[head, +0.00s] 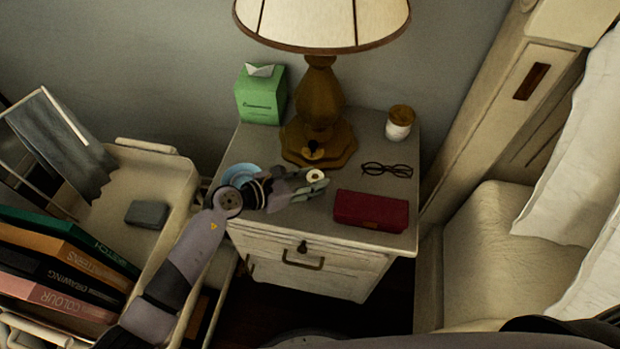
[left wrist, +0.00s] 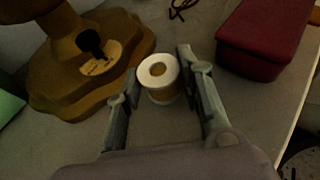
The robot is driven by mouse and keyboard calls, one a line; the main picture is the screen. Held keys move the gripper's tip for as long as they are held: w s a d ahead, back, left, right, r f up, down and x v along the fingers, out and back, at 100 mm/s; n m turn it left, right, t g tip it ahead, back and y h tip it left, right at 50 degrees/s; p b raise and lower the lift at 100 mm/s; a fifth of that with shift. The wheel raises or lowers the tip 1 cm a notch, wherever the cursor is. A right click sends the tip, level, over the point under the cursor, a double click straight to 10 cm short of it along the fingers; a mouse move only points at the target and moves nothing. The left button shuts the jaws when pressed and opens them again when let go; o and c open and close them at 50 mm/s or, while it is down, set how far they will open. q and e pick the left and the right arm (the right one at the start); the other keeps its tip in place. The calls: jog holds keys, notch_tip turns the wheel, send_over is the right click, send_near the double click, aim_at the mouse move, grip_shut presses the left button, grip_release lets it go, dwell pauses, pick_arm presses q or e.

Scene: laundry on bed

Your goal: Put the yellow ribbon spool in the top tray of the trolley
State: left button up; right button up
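The yellow ribbon spool (head: 315,175) stands on the nightstand in front of the lamp, its pale round top facing up. In the left wrist view the spool (left wrist: 161,93) shows a yellowish side and a hole in its top. My left gripper (head: 320,181) is low over the nightstand. In the left wrist view its open fingers (left wrist: 157,66) are on either side of the spool, close to it; I cannot tell whether they touch it. The trolley's top tray (head: 168,178) is at the left, with bare floor showing. My right gripper is not in view.
The tray holds several books (head: 70,265) and a small grey box (head: 147,214). The nightstand (head: 385,232) also bears a lamp (head: 320,110), green tissue box (head: 260,98), jar (head: 399,123), glasses (head: 387,169), red case (head: 370,211) and blue dish (head: 238,174) beside my left arm.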

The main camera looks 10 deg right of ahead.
pick_arm(q)
jog(key=o, duration=0.4)
jog(key=shift+o, duration=0.2)
